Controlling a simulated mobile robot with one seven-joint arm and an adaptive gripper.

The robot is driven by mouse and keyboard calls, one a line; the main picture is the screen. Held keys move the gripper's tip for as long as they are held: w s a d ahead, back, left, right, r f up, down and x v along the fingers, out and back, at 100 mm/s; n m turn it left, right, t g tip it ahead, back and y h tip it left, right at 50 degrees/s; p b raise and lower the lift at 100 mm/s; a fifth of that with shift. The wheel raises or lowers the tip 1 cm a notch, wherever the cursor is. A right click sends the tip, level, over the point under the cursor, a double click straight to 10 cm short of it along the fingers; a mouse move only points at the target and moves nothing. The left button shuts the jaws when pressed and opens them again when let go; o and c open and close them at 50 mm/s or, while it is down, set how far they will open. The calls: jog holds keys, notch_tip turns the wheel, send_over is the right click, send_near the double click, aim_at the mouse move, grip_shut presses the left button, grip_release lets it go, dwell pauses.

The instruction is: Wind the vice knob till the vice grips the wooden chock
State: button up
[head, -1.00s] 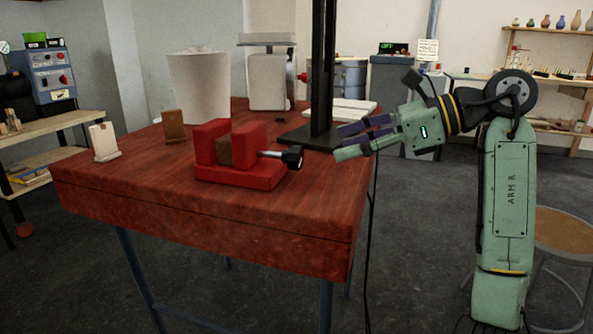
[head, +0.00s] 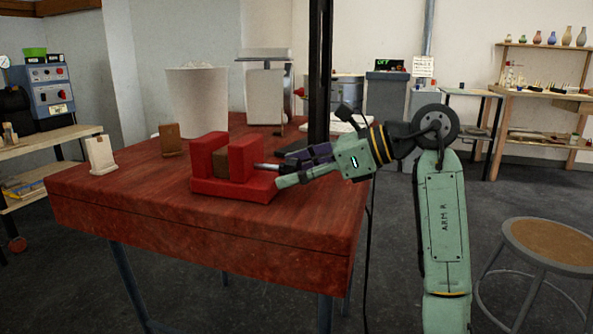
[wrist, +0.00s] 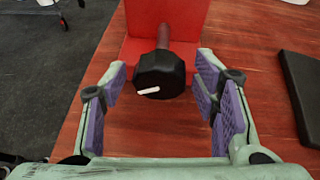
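The red vice (head: 245,158) sits on the red wooden table, with the brown wooden chock (head: 221,163) between its two jaws. In the head view I cannot tell whether both jaws touch the chock. The vice's screw rod points right, towards my gripper (head: 281,170). In the wrist view the black vice knob (wrist: 160,73), with a white mark on its face, stands between and slightly ahead of the purple-padded fingers of my gripper (wrist: 164,85). The fingers are spread, with clear gaps on both sides of the knob.
A black post rises from a dark base (wrist: 302,95) close to the right of my gripper in the wrist view. A white block (head: 101,155) and a brown block (head: 171,140) stand left of the vice. A pale bin (head: 198,102) stands behind.

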jog(key=c, duration=1.1)
jog(key=shift+r+g+p, duration=0.1)
jog(key=shift+g+p, duration=0.2)
jog(key=shift+p, duration=0.1)
jog(key=shift+r+m+g+p, duration=0.1)
jog(key=shift+m+g+p, duration=0.2)
jog(key=shift+m+p, duration=0.65)
jog(key=m+g+y+p, duration=0.1)
jog(key=m+p, duration=0.1)
jog(key=shift+g+p, duration=0.3)
jog(key=shift+p, duration=0.1)
jog(key=m+g+y+p, duration=0.1)
jog(key=m, duration=0.1)
jog(key=shift+m+p, duration=0.35)
jog(key=shift+f+m+g+y+p, duration=0.2)
jog(key=shift+m+g+y+p, duration=0.4)
jog(key=shift+m, duration=0.6)
